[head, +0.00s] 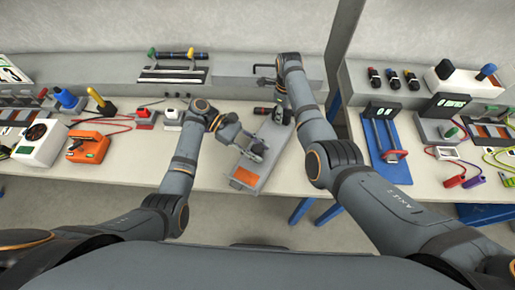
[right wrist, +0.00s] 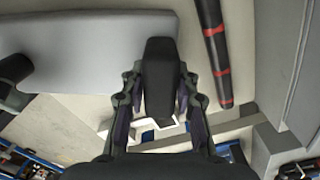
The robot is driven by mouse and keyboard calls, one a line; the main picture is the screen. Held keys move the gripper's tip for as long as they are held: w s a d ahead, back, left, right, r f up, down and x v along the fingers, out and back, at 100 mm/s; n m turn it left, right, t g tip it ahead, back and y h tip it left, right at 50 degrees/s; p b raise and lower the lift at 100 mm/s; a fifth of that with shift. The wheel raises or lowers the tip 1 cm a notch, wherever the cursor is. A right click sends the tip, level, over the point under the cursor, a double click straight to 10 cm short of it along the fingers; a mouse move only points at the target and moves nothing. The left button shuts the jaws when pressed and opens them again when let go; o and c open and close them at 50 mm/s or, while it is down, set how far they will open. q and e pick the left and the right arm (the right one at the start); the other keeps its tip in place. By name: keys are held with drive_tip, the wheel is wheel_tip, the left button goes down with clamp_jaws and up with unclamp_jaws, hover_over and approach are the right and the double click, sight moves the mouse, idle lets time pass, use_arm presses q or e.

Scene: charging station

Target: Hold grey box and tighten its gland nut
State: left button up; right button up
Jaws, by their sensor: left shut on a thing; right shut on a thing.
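The grey box (head: 272,141) lies slanted at the front of the middle bench in the head view, with an orange patch on its near end. My left gripper (head: 257,150) is shut on the box near that end. My right gripper (head: 282,114) is at the far end of the box, pointing down. In the right wrist view its fingers (right wrist: 160,85) are shut on a black part (right wrist: 160,62), apparently the gland nut. The box appears there as a pale grey slab (right wrist: 80,40) on the left. The nut's threads and seating are hidden.
A black and red tool (head: 263,111) lies just left of my right gripper; a red-banded black rod (right wrist: 214,50) shows in the right wrist view. An orange device (head: 88,147) stands on the left. A blue stand (head: 383,150) is on the right bench, across a gap.

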use_arm(q)
drive_tip(key=shift+f+g, duration=0.1)
drive_tip(key=shift+g, duration=0.2)
drive_tip(key=o, duration=1.2)
drive_tip(key=shift+a, duration=0.1)
drive_tip(key=w+a, duration=0.5)
drive_tip(key=a, duration=0.6)
drive_tip(key=shift+w+a+r, duration=0.3)
drive_tip(key=shift+a, duration=0.05)
